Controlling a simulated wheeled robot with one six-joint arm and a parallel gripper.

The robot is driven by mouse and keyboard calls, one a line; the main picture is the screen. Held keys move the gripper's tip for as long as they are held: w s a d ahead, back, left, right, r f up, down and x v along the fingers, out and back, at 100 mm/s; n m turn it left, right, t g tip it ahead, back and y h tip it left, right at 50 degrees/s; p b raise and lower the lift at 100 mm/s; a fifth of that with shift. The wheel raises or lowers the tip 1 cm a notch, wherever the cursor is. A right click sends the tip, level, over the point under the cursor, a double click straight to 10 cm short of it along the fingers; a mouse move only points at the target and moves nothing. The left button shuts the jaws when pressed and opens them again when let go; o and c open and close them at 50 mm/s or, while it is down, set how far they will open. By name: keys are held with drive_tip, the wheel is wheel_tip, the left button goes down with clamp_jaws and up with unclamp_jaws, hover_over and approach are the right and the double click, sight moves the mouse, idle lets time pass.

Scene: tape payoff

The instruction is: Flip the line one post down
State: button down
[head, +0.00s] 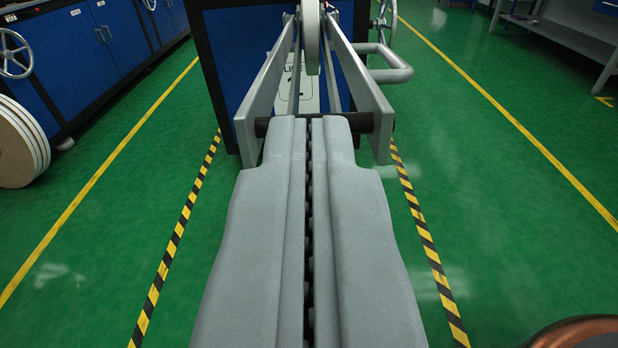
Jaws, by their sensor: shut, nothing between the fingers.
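My gripper (308,122) is shut and empty, its two grey fingers side by side and pointing away from me. Its tips are at a dark crossbar (361,121) between two grey flat arms (263,98) of a blue machine (232,60). The fingers hide the middle of the bar, and I cannot tell whether they touch it. A pale narrow wheel (311,35) stands between the arms, beyond the tips. No line of tape can be made out for certain.
A grey bent tube handle (392,72) and a handwheel (386,14) are on the machine's right. Blue cabinets (70,62) and pale discs (18,145) stand left, a grey bench (566,42) right. A copper-coloured round thing (585,332) is at lower right. Striped tape (428,240) marks open green floor.

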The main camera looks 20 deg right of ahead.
drive_tip(key=s, duration=0.1)
drive_tip(key=s+f, duration=0.1)
drive_tip(key=s+a, duration=0.1)
drive_tip(key=shift+s+a+f, duration=0.1)
drive_tip(key=shift+s+f, duration=0.2)
drive_tip(key=shift+f, duration=0.05)
idle(0.3)
